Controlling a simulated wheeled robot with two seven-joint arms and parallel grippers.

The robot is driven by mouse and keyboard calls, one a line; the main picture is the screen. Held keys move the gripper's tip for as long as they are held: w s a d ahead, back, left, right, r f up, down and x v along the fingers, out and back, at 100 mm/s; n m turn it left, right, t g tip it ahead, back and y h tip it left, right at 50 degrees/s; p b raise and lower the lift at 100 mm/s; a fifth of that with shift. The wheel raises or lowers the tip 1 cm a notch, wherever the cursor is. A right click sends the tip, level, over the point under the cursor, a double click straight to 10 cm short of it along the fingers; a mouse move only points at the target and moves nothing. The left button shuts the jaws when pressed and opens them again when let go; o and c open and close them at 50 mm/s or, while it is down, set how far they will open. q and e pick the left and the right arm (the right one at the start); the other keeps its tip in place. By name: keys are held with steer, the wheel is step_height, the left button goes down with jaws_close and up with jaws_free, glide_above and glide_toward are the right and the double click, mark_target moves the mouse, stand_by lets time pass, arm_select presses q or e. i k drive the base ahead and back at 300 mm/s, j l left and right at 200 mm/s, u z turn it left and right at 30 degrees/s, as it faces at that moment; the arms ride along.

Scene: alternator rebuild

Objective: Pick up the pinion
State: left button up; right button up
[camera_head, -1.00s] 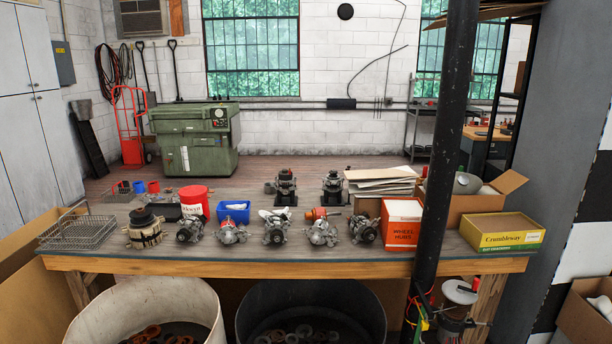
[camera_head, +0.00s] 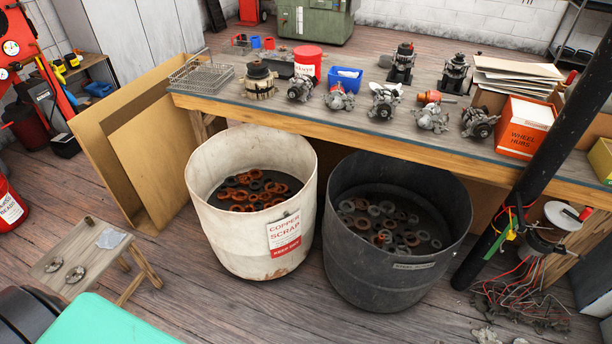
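I cannot single out the pinion for certain in the head view. Two small round metal parts, one nearer the left (camera_head: 54,264) and one beside it (camera_head: 76,274), lie on a low wooden stool (camera_head: 105,241); they are too small to identify. Several alternator-like units stand along the workbench, among them one at the left (camera_head: 301,88) and one at the right (camera_head: 479,122). Two more upright units (camera_head: 402,64) stand behind. Neither of my grippers is in view.
A white bin (camera_head: 220,225) marked copper scrap and a dark bin (camera_head: 360,260), both holding several rings, stand before the workbench (camera_head: 400,147). A black post (camera_head: 540,160) crosses the right side. Cables lie on the floor at lower right. Wooden floor is clear between stool and white bin.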

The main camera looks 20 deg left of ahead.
mark_target(88, 220)
steer(key=u, duration=1.8)
steer(key=i+j+u, duration=0.2)
steer(key=i+j, duration=0.75)
steer(key=i+l+u, duration=0.25)
